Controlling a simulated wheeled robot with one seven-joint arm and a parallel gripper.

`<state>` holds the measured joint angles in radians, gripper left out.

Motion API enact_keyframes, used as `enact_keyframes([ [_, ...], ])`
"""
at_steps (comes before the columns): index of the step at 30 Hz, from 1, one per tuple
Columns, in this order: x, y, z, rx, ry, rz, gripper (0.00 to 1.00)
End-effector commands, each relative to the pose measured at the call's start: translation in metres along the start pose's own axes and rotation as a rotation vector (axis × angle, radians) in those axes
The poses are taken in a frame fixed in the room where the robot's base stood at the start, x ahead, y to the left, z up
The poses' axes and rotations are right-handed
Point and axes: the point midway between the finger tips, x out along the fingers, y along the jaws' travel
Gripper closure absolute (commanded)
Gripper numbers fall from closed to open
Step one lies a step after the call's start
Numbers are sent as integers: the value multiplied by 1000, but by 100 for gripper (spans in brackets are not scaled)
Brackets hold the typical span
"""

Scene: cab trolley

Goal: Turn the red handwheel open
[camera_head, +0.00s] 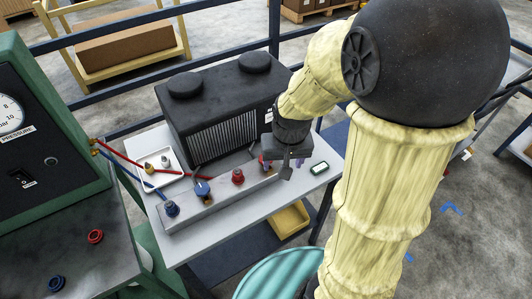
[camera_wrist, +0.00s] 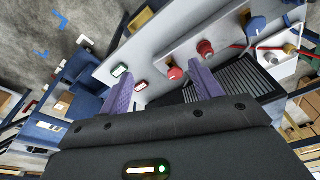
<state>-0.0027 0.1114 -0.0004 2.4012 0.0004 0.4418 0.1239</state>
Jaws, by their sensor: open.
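Two red fittings stand on the grey manifold bar (camera_head: 215,203) in front of the black finned unit. One red knob (camera_head: 237,176) is in plain view. The other red part, which I take for the handwheel (camera_head: 266,160), is mostly hidden by my gripper (camera_head: 285,165) in the head view. In the wrist view the red handwheel (camera_wrist: 175,72) shows between the purple fingers of my gripper (camera_wrist: 162,72), closer to the right finger. The fingers are apart. I cannot tell whether either finger touches it. The other red knob also shows beyond the right finger (camera_wrist: 205,48).
A blue-handled valve (camera_head: 202,188) and a blue fitting (camera_head: 171,208) sit further left on the bar. The black finned unit (camera_head: 215,110) stands close behind. A white tray (camera_head: 158,168) is at left. A small green-and-white device (camera_head: 319,168) lies right of my gripper.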

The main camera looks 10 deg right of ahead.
Motion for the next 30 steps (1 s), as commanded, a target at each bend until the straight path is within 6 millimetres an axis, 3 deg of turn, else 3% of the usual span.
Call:
enact_keyframes([
  [1, -3, -3, -20, 41, -17, 2, 36],
  [6, 1, -12, -82, 222, -83, 19, 36],
  [12, 14, -21, -140, 418, -150, 52, 36],
  [18, 23, -25, -160, 504, -177, 70, 36],
  [30, 26, -25, -160, 506, -177, 71, 36],
])
